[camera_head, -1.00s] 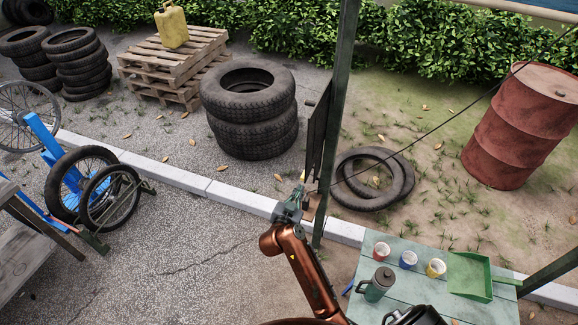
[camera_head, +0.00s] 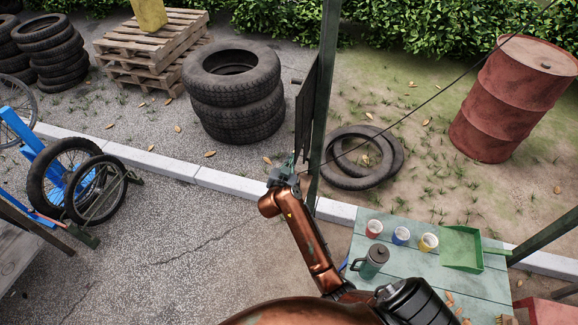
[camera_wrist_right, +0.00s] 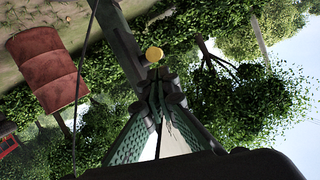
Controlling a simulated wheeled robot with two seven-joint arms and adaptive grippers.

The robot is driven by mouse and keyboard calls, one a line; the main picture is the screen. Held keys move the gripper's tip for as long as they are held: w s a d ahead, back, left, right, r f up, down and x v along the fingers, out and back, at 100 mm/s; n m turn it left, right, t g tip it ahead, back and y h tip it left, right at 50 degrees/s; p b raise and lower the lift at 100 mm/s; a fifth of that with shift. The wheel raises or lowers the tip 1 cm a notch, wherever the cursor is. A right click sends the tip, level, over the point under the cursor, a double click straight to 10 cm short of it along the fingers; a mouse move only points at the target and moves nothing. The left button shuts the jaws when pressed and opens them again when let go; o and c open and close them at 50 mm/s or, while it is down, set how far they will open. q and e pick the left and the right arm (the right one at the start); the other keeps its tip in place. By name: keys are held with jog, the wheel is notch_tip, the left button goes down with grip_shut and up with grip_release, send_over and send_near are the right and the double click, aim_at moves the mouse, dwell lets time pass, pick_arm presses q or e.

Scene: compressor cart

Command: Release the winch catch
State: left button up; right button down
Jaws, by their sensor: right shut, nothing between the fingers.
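A dark green post (camera_head: 325,90) stands upright with a dark flat plate (camera_head: 304,110) on its left side. A thin cable (camera_head: 440,98) runs from the post up to the right. My right gripper (camera_head: 291,160) is at the post's left side, below the plate. In the right wrist view its fingers (camera_wrist_right: 160,82) are together and empty. A yellow rounded knob (camera_wrist_right: 154,54), perhaps part of the catch, shows just beyond the fingertips; I cannot tell whether they touch it. The winch itself is not clearly visible. My left gripper is not in view.
A green table (camera_head: 394,284) at the lower right holds three cups, a flask (camera_head: 370,262) and a green dustpan (camera_head: 462,248). A tyre stack (camera_head: 235,100) stands left of the post, flat tyres (camera_head: 385,175) right of it. A red barrel (camera_head: 500,110) is farther right.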

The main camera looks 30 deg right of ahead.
jog(key=shift+x, duration=0.8)
jog(key=shift+w+d, duration=0.1)
jog(key=shift+d, duration=0.05)
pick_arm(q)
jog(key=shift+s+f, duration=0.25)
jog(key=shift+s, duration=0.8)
